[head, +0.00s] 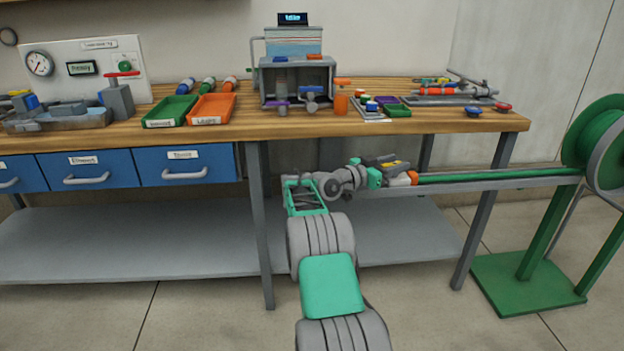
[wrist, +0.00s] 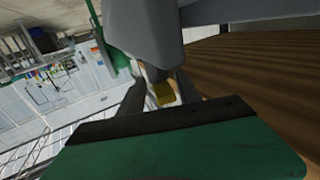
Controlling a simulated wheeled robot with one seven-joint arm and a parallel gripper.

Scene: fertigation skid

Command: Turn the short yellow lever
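A short yellow lever (head: 396,167) shows beside an orange-and-white fitting (head: 404,179), below the bench's front edge at the left end of a long rail. In the wrist view a yellow piece (wrist: 163,93) lies between and beyond the two dark fingers; it looks like the same lever. My gripper (head: 385,161) is right at the lever from the left in the head view. In the wrist view the fingers (wrist: 160,92) stand apart with a gap around the yellow. I cannot tell whether either finger touches it. A large grey shape hides the area above.
The rail (head: 490,180) carries a green hose to a green reel (head: 600,145) on a stand at right. The wooden bench (head: 330,120) above holds trays, valves and tools. Blue drawers (head: 187,165) are at left. The lower shelf (head: 130,240) is bare.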

